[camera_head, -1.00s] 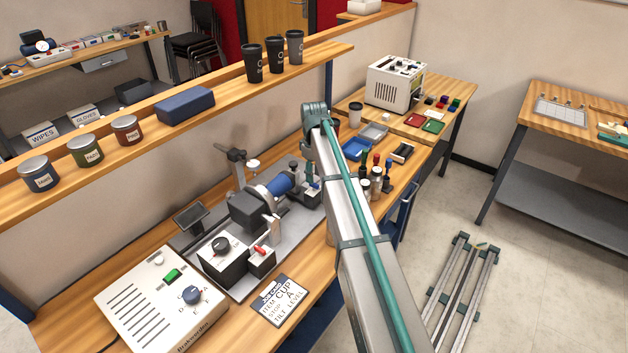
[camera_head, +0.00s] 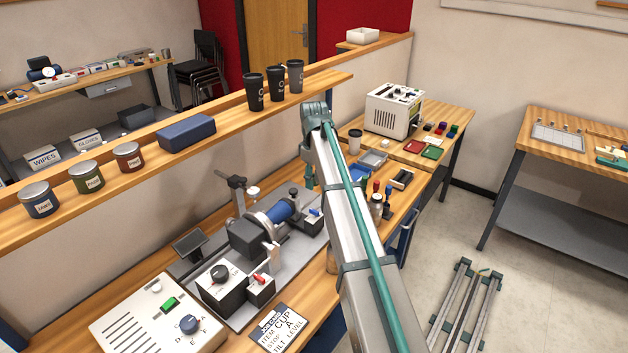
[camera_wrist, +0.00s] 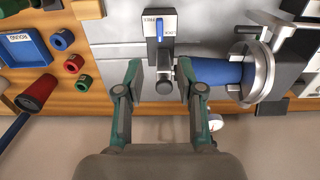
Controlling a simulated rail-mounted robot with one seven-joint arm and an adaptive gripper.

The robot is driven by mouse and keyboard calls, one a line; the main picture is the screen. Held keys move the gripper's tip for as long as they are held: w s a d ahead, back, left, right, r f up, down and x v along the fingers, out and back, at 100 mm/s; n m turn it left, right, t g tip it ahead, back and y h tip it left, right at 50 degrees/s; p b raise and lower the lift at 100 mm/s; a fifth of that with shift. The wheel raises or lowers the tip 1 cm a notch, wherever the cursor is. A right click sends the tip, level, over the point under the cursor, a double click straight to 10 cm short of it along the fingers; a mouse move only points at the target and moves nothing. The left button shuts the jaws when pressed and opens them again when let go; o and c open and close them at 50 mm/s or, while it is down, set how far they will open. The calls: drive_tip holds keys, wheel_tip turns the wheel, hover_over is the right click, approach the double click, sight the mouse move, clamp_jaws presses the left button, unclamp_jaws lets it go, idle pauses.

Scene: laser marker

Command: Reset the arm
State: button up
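My gripper (camera_wrist: 163,82) is open in the wrist view, with its two green fingers apart. A small grey tailstock (camera_wrist: 160,50) with a blue lever lies just ahead of the fingers, and its dark knob shows between them. I see no object held. A blue tapered cup (camera_wrist: 222,72) sits in the ring chuck right of the fingers. The cup also shows in the head view (camera_head: 277,212) on the marking machine. In the head view my arm (camera_head: 355,225) reaches over the bench, and most of the gripper is hidden behind it.
A shelf (camera_head: 225,118) with jars and dark cups runs behind the machine.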

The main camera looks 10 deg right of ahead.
wheel_tip(320, 180, up, 7)
drive_tip(key=p, duration=0.4)
idle(0.4)
